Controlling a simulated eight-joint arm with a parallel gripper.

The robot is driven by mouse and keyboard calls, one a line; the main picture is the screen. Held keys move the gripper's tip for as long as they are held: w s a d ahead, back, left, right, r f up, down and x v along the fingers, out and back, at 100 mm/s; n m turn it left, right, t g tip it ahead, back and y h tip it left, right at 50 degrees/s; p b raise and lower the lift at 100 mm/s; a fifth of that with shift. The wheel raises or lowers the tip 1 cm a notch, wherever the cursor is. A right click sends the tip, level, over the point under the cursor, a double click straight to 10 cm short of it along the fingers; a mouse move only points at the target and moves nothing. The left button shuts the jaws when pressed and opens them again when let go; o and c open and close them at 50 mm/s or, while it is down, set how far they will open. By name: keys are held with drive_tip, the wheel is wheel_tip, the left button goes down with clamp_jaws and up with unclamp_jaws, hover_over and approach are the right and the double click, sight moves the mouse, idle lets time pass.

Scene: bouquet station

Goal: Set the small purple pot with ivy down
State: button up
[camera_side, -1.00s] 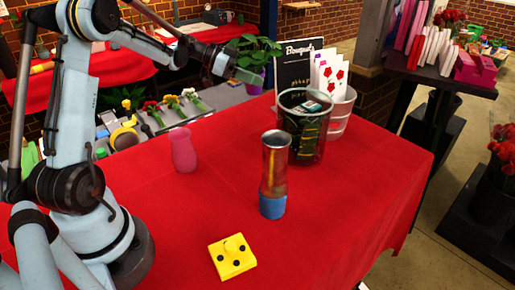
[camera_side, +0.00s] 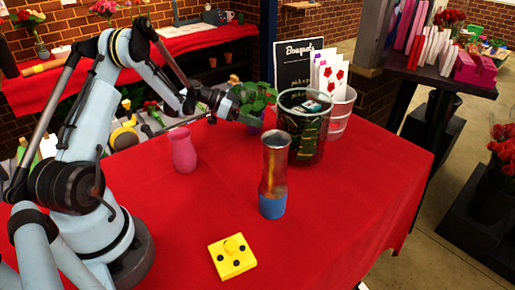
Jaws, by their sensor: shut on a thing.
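The small purple pot with ivy (camera_side: 253,117) is at the far edge of the red table, left of the big dark glass container. Its green leaves spread above the rim, and the pot looks upright. My gripper (camera_side: 238,106) comes in from the left and is shut on the pot. The leaves and the gripper hide part of the pot. I cannot tell whether its base touches the red cloth.
A dark glass container (camera_side: 308,140) and a white bucket (camera_side: 342,112) stand just right of the pot. A pink vase (camera_side: 183,150), a metallic vase with blue base (camera_side: 273,175) and a yellow block (camera_side: 232,257) stand on the red table (camera_side: 335,220). Its right side is clear.

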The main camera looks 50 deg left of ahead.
drive_tip(key=shift+f, duration=0.4)
drive_tip(key=o, duration=1.5)
drive_tip(key=v, duration=1.2)
drive_tip(key=shift+w+r, duration=0.1)
